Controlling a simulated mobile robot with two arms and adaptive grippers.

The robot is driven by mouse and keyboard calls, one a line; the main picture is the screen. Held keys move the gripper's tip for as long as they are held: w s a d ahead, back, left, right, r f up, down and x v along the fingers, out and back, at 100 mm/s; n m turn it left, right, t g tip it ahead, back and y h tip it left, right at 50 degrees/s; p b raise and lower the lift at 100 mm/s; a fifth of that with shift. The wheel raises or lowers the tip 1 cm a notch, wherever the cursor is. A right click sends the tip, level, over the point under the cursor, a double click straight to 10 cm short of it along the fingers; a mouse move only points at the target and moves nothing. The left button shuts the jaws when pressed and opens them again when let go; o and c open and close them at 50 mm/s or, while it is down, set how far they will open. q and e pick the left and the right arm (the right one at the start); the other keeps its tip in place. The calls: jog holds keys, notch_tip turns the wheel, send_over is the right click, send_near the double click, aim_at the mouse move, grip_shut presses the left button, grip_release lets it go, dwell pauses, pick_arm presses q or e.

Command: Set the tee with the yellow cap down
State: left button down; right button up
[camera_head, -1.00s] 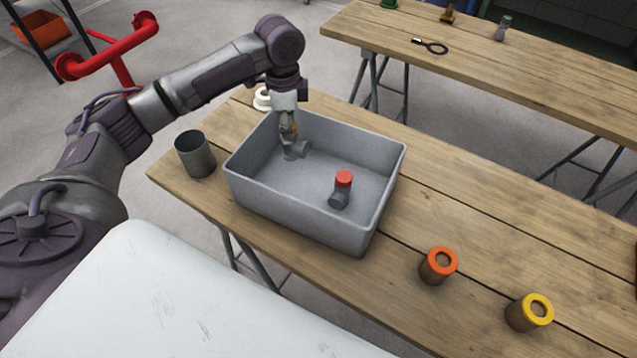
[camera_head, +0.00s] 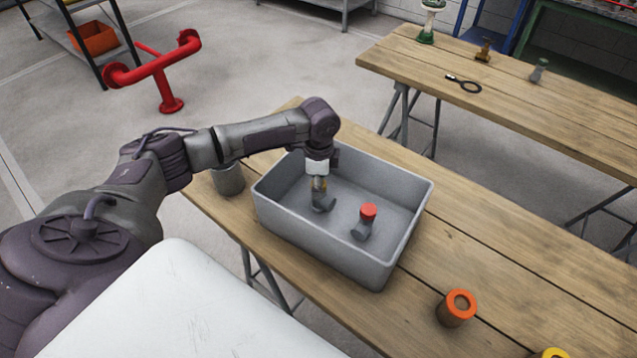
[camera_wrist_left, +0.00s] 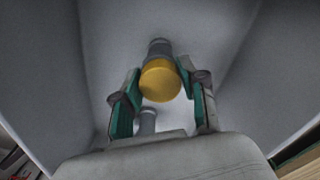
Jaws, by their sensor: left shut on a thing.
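The grey tee with the yellow cap (camera_wrist_left: 160,82) is held by my left gripper (camera_wrist_left: 160,74), whose green-padded fingers stand on both sides of the cap. In the head view this tee (camera_head: 323,203) is inside the grey bin (camera_head: 330,243), low in its back left part. I cannot tell whether it touches the bin floor. The gripper hides most of the yellow cap in the head view. My right gripper is not in view.
A grey tee with a red cap (camera_head: 364,226) stands in the bin, right of the held tee. A grey cylinder (camera_head: 228,180) is beside the bin's left wall. An orange-topped cylinder (camera_head: 457,308) stands on the wooden table (camera_head: 500,280). Bin floor around the held tee is partly clear.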

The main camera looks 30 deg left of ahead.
pick_arm(q)
jog(key=c, duration=0.6)
grip_release()
jog(key=shift+f, duration=0.1)
jog(key=shift+c, duration=0.2)
notch_tip(320, 180, up, 12)
jog(key=b, duration=0.2)
